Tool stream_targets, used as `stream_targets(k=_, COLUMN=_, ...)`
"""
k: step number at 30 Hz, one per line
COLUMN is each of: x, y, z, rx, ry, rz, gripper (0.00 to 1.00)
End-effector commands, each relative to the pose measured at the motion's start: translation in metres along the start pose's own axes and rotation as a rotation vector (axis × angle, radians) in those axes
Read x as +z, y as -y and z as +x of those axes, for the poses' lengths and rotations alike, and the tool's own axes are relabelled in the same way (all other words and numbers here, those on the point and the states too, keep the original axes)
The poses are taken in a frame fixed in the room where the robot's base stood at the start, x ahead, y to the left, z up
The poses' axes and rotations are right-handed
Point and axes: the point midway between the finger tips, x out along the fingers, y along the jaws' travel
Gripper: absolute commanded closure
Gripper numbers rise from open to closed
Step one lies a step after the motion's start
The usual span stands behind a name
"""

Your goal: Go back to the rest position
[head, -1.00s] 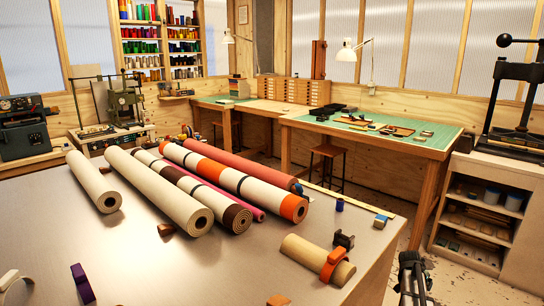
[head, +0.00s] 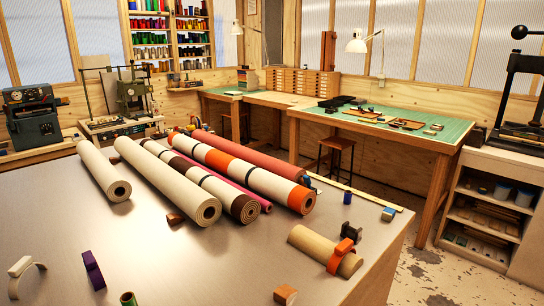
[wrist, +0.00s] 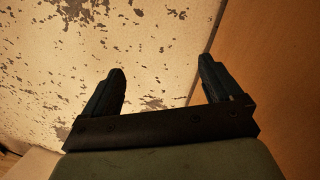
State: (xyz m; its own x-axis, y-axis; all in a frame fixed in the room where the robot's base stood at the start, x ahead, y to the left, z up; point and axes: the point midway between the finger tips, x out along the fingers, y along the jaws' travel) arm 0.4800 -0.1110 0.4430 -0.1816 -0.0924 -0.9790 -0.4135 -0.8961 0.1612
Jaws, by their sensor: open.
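My gripper (wrist: 162,68) shows only in the wrist view. Its two dark fingers are spread apart with nothing between them. Behind the fingers are a pale, speckled floor (wrist: 150,40) and a brown panel (wrist: 265,70) at the right. My gripper is out of the head view, so its place relative to the table cannot be told there. In the head view several rolls lie side by side on the grey table (head: 60,225): cream rolls (head: 165,180), a white roll with orange bands (head: 255,178), and a red one (head: 255,158).
An orange clip (head: 340,257) sits over a tan half-round block (head: 308,244) near the table's right edge. A purple clip (head: 93,270) and a white clip (head: 22,272) stand at the front left. A green-topped workbench (head: 440,132) and shelves (head: 490,210) stand beyond, with floor between.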

Motion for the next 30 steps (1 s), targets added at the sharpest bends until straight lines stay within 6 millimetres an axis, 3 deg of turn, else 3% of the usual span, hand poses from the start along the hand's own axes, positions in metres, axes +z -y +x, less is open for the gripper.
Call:
stream_targets(k=1, x=0.03, y=0.004, z=0.007, rx=0.004, ry=0.041, rz=-0.044, gripper=0.08)
stream_targets(k=9, x=0.158, y=0.013, z=0.034, rx=0.009, ry=0.252, rz=-0.28, gripper=0.08)
stream_targets(k=15, x=0.225, y=0.008, z=0.04, rx=0.005, ry=0.369, rz=-0.404, gripper=0.08)
stream_targets(k=18, x=0.242, y=0.006, z=0.041, rx=0.003, ry=0.402, rz=-0.439, gripper=0.08)
stream_targets(k=30, x=0.242, y=0.006, z=0.041, rx=0.003, ry=0.402, rz=-0.439, gripper=0.08)
